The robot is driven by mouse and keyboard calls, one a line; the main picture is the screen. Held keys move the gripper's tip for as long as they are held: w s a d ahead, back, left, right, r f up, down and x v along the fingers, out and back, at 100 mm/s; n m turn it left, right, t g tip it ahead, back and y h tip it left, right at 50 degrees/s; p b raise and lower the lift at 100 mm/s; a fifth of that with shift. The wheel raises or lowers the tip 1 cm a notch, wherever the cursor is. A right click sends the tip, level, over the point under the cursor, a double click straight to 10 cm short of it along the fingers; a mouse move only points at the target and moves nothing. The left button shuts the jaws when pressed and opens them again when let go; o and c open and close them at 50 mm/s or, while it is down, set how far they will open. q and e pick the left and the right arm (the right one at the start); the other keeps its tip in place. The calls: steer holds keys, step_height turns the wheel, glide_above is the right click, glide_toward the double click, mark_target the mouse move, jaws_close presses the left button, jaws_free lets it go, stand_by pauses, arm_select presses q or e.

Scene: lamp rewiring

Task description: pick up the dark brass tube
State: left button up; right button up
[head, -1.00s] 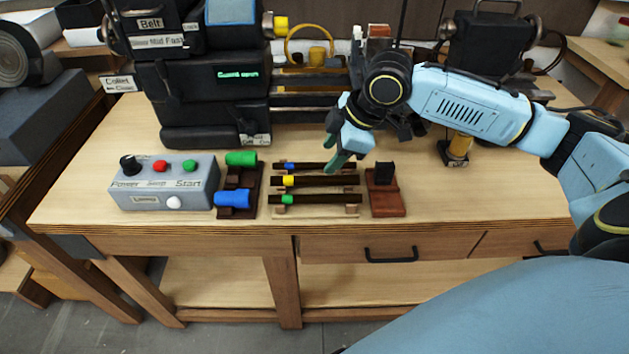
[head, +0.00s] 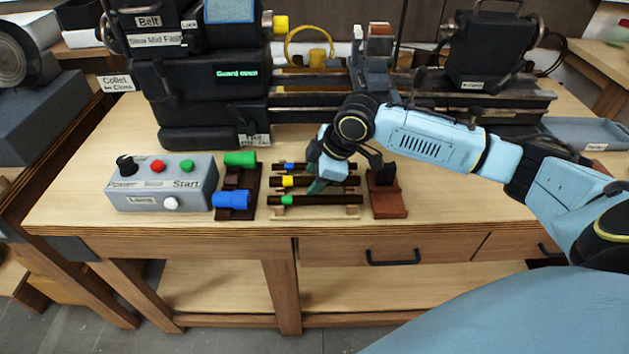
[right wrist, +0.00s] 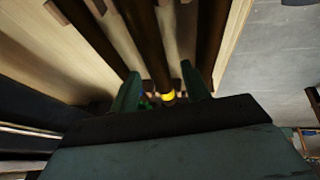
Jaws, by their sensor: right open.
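Three dark brass tubes lie side by side on a light wooden rack (head: 316,214). The back tube (head: 301,166) has a blue band, the middle tube (head: 301,181) a yellow band, and the front tube (head: 330,200) a green band. My right gripper (head: 316,186) is open and low over the rack, and it hides part of the back and middle tubes. In the right wrist view its two fingers (right wrist: 163,88) stand either side of the yellow-banded tube (right wrist: 145,40). Whether they touch it, I cannot tell. My left gripper is not in view.
Left of the rack stand a dark holder with a green (head: 240,158) and a blue cylinder (head: 231,199) and a grey button box (head: 162,182). A reddish-brown block stand (head: 388,204) is close on the right. The dark lathe (head: 205,95) stands behind.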

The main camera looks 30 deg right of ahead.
jaws_close()
